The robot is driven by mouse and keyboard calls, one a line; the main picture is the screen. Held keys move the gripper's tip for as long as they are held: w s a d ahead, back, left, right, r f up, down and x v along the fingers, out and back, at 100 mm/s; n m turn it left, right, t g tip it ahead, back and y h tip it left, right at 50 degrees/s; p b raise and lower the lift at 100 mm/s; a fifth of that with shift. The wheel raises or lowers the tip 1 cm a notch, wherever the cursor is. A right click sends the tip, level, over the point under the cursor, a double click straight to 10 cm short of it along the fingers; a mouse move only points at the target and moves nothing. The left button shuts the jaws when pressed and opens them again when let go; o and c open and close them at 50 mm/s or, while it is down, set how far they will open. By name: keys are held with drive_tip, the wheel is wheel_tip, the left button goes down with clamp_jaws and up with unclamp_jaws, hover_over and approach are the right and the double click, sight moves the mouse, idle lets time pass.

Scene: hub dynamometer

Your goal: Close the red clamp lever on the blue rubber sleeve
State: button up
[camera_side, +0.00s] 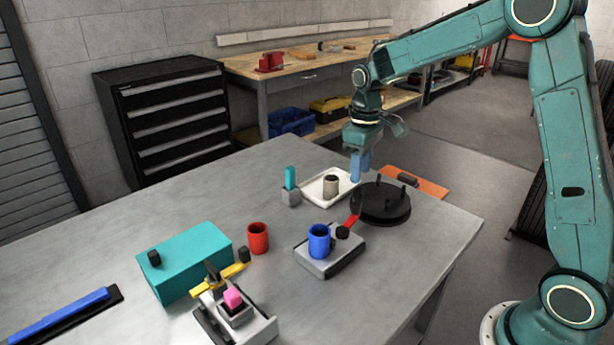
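The blue rubber sleeve (319,241) stands upright on a grey clamp block (325,265) near the table's middle. The red clamp lever (352,221) is beside the sleeve on its right, slanting up to the right, with a dark knob (342,233) near its lower end. My gripper (360,172) points down, above and behind the lever, apart from it. Its blue fingers overlap from this angle, so their gap is hidden. I see nothing held below them.
A round black plate (380,206) with upright pegs stands right of the lever. A red cup (258,238), teal box (188,264) and yellow-lever fixture (235,318) are left. Bare table lies at front right.

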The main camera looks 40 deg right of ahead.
sight(357, 201)
wheel_tip(357, 201, down, 10)
drive_tip(key=shift+f, duration=0.1)
idle(0.4)
clamp_jaws()
